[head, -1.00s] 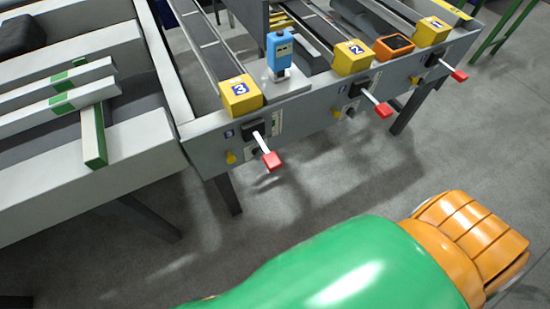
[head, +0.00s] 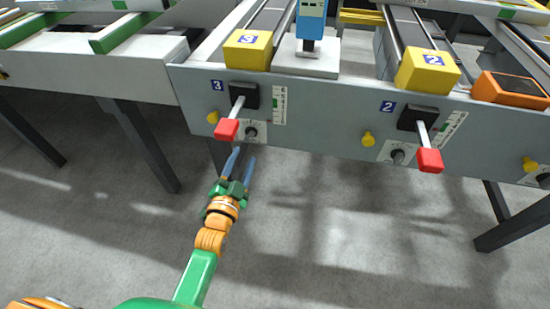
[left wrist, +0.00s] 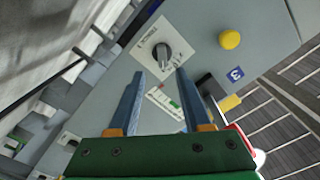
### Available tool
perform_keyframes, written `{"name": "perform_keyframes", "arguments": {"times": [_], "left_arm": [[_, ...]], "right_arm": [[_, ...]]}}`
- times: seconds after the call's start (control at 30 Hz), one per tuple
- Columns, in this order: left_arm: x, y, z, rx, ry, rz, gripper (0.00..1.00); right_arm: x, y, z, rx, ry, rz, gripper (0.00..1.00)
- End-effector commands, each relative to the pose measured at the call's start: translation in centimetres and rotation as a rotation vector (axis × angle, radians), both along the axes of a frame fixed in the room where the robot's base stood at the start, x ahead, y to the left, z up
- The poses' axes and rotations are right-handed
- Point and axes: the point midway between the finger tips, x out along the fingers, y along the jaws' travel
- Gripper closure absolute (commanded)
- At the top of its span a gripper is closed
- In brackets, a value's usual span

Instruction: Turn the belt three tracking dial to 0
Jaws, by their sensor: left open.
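The belt three tracking dial (head: 251,131) is a small dark knob on a pale scale plate, on the grey front panel below the lever marked 3. In the left wrist view the dial (left wrist: 161,54) shows clearly on its plate, beyond the fingertips. My left gripper (head: 243,152) is open and empty, just below and in front of the dial. In the left wrist view its two blue fingers (left wrist: 158,75) stand apart, roughly on either side of the dial, not gripping it. The scale markings are too small to read. My right gripper is not in view.
The red-tipped lever (head: 228,129) of belt three sticks out just left of the dial. A yellow knob (head: 213,117) is further left. The belt two dial (head: 398,156) and red lever (head: 429,160) are to the right. The floor below the panel is clear.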

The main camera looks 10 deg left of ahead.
Motion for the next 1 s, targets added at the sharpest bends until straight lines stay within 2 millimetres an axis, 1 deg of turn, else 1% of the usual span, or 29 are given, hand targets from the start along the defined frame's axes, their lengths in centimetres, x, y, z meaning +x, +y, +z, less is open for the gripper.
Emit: {"name": "perform_keyframes", "arguments": {"times": [0.03,0.1,0.2,0.33,0.47,0.67,0.7,0.77,0.8,0.83,0.87,1.0], "left_arm": [[0.5,0.0,0.0,0.002,-0.008,0.001,0.51],[1.8,0.0,0.1,0.003,-0.011,0.002,0.51],[3.9,-0.1,0.0,0.001,-0.009,0.001,0.51],[6.0,-0.2,0.0,0.000,-0.007,0.001,0.51],[6.9,-0.2,0.1,0.000,-0.004,0.000,0.51],[7.0,-0.2,0.2,0.000,-0.003,0.000,0.51],[7.0,-0.2,0.2,0.000,-0.003,0.000,0.62],[7.0,-0.2,0.2,0.000,-0.003,0.000,0.78],[6.9,-0.2,0.2,0.000,-0.002,-0.001,0.89],[6.9,-0.2,0.2,0.000,-0.003,0.000,0.97],[6.9,-0.2,0.2,0.000,-0.003,0.000,1.00],[6.9,-0.2,0.2,0.000,-0.003,0.000,1.00]], "right_arm": [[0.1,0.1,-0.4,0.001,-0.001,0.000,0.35],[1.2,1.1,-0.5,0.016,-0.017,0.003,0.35],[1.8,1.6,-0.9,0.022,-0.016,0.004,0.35],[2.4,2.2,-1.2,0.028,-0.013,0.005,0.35],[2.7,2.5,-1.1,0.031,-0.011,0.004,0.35],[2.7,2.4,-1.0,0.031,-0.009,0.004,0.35],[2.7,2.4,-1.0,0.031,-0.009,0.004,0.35],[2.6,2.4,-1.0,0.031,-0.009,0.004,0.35],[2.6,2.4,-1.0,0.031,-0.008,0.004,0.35],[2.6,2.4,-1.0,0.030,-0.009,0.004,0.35],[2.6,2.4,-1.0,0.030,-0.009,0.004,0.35],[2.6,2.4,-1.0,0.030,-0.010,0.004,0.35]]}}
